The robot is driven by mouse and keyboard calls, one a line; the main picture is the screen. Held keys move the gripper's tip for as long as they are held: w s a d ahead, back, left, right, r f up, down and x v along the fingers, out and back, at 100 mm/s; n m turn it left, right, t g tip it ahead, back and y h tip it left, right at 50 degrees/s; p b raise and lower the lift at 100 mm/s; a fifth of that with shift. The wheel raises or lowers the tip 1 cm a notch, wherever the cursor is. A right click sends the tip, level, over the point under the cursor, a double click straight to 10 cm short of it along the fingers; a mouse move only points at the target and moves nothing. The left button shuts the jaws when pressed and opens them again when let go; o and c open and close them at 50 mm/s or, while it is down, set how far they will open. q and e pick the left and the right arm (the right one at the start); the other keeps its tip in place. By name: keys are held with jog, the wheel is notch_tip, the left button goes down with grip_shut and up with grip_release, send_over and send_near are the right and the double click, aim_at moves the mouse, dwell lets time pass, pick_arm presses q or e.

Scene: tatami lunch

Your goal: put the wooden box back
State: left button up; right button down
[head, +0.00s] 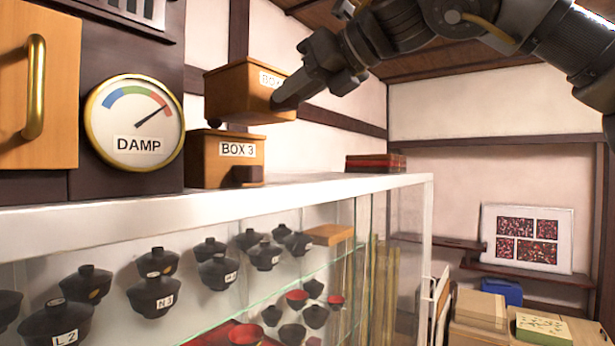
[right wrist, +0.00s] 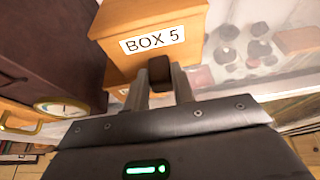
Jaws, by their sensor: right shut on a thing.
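A wooden box labelled BOX 5 in the right wrist view (right wrist: 150,25) is held in the air; its label is partly covered in the head view (head: 235,92). My right gripper (head: 284,98) comes from the right and is shut on the dark knob (right wrist: 159,70) on its front. A second wooden box, BOX 3 (head: 215,160), stands on top of the glass cabinet, just below the held box. I cannot tell whether the two touch. My left gripper is in neither view.
The white-edged glass cabinet (head: 330,188) holds several dark lidded bowls (head: 155,297). A dark panel with a DAMP gauge (head: 135,122) stands left of the boxes. A dark red stack (head: 375,163) lies at the right on the cabinet top, with bare top between.

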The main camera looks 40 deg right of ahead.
jog(key=w+d+f+p, duration=0.1)
jog(key=d+f, duration=0.2)
jog(key=w+d+f+p, duration=0.1)
jog(key=w+d+f, duration=0.1)
jog(key=d+f, duration=0.1)
jog(key=w+d+f+p, duration=0.1)
jog(key=d+f, duration=0.2)
jog(key=f, duration=0.1)
jog(key=shift+w+f, duration=0.25)
jog(key=shift+f, duration=0.1)
jog(key=shift+a+f, duration=0.1)
jog(key=shift+f, duration=0.3)
jog(key=c, duration=1.5)
grip_release()
jog(key=o, duration=0.3)
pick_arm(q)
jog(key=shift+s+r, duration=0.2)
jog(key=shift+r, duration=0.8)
pick_arm(e)
jog(key=shift+o, duration=0.2)
